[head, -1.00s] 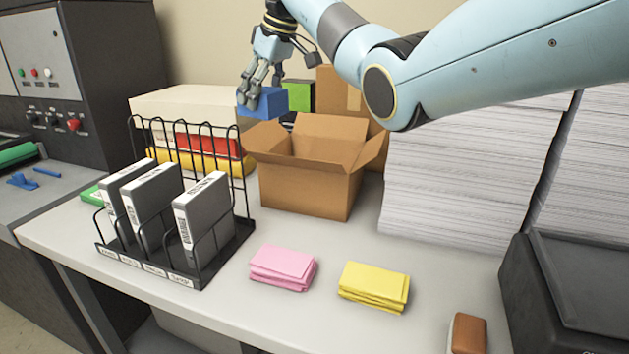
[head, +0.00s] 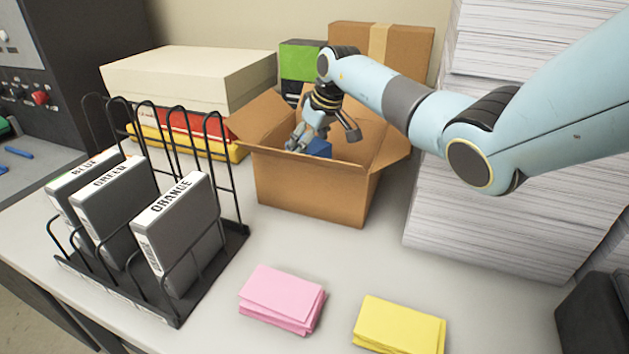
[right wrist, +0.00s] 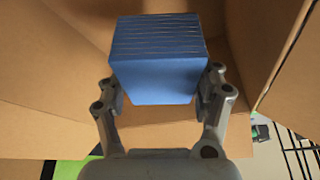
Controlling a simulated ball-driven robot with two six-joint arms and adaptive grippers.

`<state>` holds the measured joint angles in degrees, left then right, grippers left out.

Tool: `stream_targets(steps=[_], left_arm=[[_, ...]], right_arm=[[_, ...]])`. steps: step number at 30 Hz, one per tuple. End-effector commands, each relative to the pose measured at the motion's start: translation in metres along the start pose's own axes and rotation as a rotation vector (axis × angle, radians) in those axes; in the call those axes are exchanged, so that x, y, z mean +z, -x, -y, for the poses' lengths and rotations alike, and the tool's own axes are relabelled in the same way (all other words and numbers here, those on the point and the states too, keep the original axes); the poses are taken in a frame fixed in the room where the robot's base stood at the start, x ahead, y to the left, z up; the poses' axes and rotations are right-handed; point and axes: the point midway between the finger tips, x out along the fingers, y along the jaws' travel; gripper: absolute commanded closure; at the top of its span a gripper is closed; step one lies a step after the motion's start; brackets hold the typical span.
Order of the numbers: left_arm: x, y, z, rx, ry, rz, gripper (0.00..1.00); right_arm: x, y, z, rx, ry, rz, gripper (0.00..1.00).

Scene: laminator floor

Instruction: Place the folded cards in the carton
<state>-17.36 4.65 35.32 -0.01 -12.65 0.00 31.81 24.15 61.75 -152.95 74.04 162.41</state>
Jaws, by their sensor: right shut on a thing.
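The open brown carton (head: 312,190) stands on the table with its flaps spread. My right gripper (head: 312,143) reaches down into the carton's opening, shut on a stack of blue folded cards (head: 320,149). In the right wrist view the blue cards (right wrist: 158,75) sit between the two fingers (right wrist: 163,92), with carton walls around them. I cannot tell whether the cards touch the carton's floor. A pink stack of folded cards (head: 282,298) and a yellow stack (head: 400,327) lie on the table in front of the carton. My left gripper is not in view.
A black wire rack (head: 215,255) with several grey labelled cases stands left of the carton. Behind are a cream box (head: 190,80), red and yellow items, and a taped brown box (head: 400,55). Tall paper stacks (head: 490,220) stand at the right.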

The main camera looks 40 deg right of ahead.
Motion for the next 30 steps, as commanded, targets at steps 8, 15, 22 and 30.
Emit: stream_targets(steps=[8,15,22,30], left_arm=[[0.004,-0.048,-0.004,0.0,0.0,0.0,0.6],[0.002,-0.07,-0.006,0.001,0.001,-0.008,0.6],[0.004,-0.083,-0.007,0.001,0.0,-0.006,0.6],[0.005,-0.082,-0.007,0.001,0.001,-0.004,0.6]], right_arm=[[0.018,-0.044,0.0,0.0,0.001,0.0,0.76],[0.026,-0.065,0.0,0.0,0.001,0.0,0.76],[0.031,-0.077,0.0,0.0,0.001,-0.001,0.76],[0.032,-0.078,0.0,-0.001,0.0,0.0,0.76]])
